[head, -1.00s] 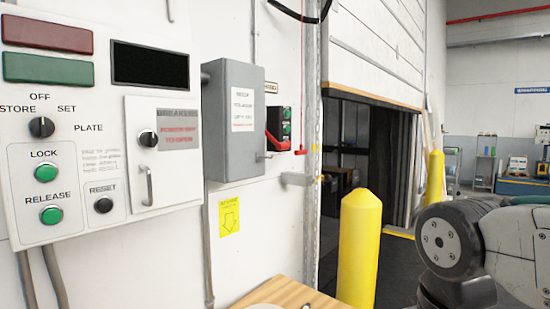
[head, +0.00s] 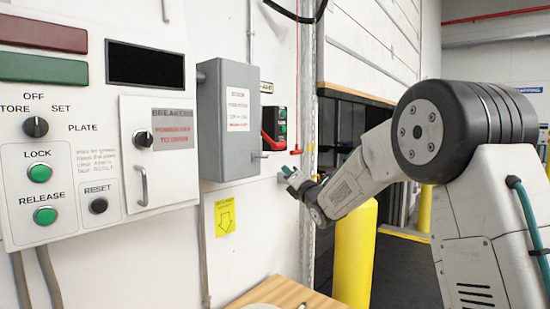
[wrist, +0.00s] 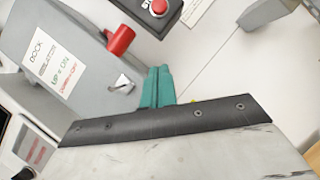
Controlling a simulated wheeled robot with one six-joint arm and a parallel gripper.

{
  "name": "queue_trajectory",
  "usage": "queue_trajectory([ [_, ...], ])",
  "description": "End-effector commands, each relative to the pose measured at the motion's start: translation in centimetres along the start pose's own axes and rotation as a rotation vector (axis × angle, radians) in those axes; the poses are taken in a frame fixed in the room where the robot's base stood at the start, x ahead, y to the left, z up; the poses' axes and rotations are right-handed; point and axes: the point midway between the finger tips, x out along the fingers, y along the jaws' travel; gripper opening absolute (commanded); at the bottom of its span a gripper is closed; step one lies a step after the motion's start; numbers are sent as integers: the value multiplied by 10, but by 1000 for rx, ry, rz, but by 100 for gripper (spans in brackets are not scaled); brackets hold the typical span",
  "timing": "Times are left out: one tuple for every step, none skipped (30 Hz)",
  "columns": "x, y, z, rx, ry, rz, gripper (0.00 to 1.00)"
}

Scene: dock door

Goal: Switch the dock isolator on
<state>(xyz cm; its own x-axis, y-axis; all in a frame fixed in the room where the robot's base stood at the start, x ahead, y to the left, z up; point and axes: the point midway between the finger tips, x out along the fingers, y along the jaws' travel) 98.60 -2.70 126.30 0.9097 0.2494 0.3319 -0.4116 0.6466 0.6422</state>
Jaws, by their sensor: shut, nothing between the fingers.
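The dock isolator (head: 229,120) is a grey box on the white wall, with a label on its front; it also shows in the wrist view (wrist: 75,42). A red handle (wrist: 121,40) sticks out from its right side, also visible in the head view (head: 267,139). I cannot tell for sure whether it is up or down. A small metal piece (wrist: 123,84) shows below it on the box. My gripper (head: 288,171), with teal fingertips (wrist: 156,87), is shut and empty, below and right of the handle, apart from it.
A white control panel (head: 75,185) with knobs and buttons fills the left. A black button box (head: 281,122) is on the wall behind the handle. A yellow bollard (head: 354,250) stands below my arm by the dock door (head: 375,45). A wooden top (head: 290,293) is at the bottom.

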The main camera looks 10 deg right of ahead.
Motion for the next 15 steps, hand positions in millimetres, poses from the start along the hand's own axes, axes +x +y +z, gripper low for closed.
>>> queue_trajectory([
  [8,-10,-9,-104,-28,85,0],
  [11,-12,-13,-166,-51,136,0],
  [13,-14,-17,-241,-84,199,0],
  [13,-16,-20,-292,-110,241,0],
  [13,-17,-23,-338,-135,278,0],
  [12,-19,-27,-391,-167,322,0],
  [11,-19,-29,-426,-190,350,0],
  [10,-21,-32,-454,-210,372,0],
  [8,-22,-34,-485,-234,397,0],
  [7,-22,-35,-505,-248,412,0],
  [6,-22,-36,-519,-261,425,0],
  [5,-23,-37,-533,-272,436,0],
  [4,-23,-38,-540,-278,442,0],
  [4,-23,-38,-545,-282,445,0],
  [3,-23,-38,-548,-285,447,0],
])
